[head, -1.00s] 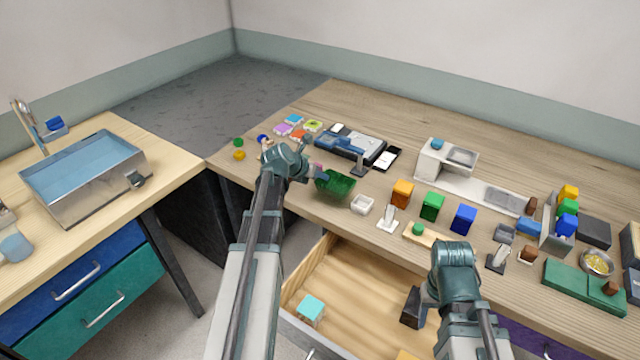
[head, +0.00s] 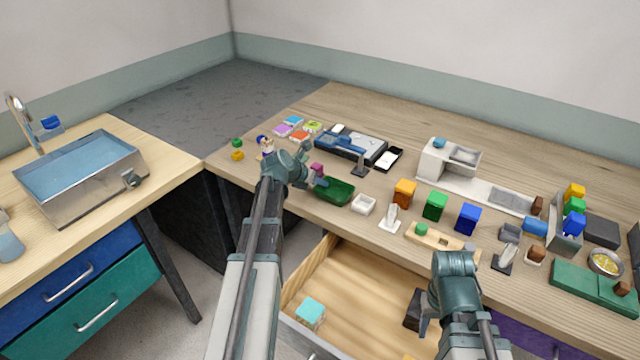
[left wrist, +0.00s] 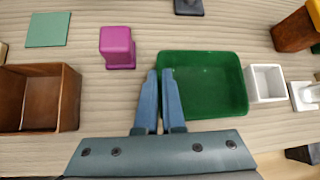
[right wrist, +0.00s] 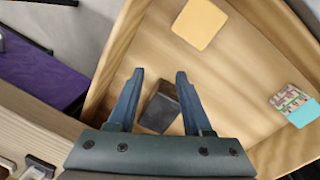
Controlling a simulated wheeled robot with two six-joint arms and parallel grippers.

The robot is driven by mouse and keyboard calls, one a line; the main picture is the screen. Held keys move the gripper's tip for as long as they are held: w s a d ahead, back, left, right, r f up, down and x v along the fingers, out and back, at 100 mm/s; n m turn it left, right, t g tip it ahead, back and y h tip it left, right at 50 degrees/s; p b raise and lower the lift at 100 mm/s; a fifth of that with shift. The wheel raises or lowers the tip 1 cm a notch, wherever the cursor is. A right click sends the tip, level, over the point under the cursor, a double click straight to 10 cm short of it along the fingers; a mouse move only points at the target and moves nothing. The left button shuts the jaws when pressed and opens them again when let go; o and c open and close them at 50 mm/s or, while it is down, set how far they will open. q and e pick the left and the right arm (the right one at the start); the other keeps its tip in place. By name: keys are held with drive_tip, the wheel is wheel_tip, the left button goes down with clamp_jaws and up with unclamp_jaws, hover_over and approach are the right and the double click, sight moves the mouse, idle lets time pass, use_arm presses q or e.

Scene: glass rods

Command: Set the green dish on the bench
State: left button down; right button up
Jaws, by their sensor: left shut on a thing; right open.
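The green dish (head: 336,193) sits level on the bench (head: 300,200) near its front edge, as far as I can tell touching the wood. In the left wrist view the green dish (left wrist: 208,82) is to the right of the fingers, with its left wall between them. My left gripper (left wrist: 160,74) is shut on that wall; in the head view its arm partly hides the dish's left side. My right gripper (right wrist: 158,76) is open and empty, above the open drawer (head: 340,270).
A white square cup (head: 363,205) is close right of the dish, and a magenta block (left wrist: 117,45) is close left. A brown open box (left wrist: 38,98) is further left. A dark block (right wrist: 160,106) and a yellow block (right wrist: 200,23) lie in the drawer.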

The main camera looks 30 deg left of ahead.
use_arm(q)
drive_tip(key=c, duration=1)
unclamp_jaws()
drive_tip(key=shift+s+r+p, duration=0.2)
drive_tip(key=shift+r+p, duration=0.2)
drive_tip(key=shift+p, duration=0.15)
drive_tip(key=shift+p+v, duration=3.9)
drive_tip(key=shift+v, duration=1.8)
